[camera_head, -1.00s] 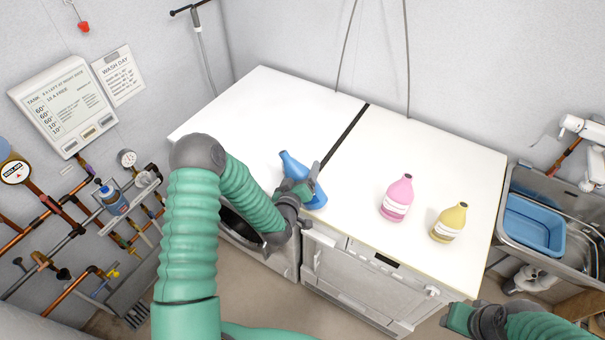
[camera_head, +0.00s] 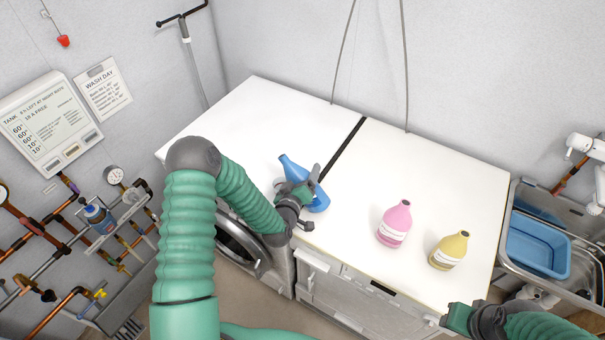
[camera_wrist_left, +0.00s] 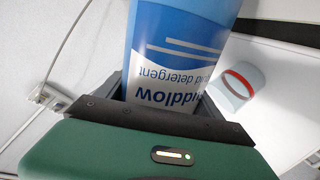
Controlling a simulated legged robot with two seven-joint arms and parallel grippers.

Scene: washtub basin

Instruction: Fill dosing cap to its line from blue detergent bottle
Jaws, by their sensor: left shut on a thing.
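The blue detergent bottle (camera_head: 291,169) is tilted, its neck toward the upper left, over the front of the white worktop. My left gripper (camera_head: 305,191) is shut around its body; whether its base touches the worktop I cannot tell. In the left wrist view the labelled bottle (camera_wrist_left: 178,45) fills the jaws, and its neck is out of frame. The clear dosing cap (camera_wrist_left: 238,82), with a red line around it, shows beside the bottle there; its contents cannot be made out. I cannot find the cap in the head view. My right gripper (camera_head: 452,320) is at the lower right, away from the bottles.
A pink bottle (camera_head: 394,225) and a yellow bottle (camera_head: 449,251) stand on the right part of the worktop (camera_head: 400,160). A dark seam crosses it. A sink with a blue basin (camera_head: 538,248) is at the right. The back of the worktop is clear.

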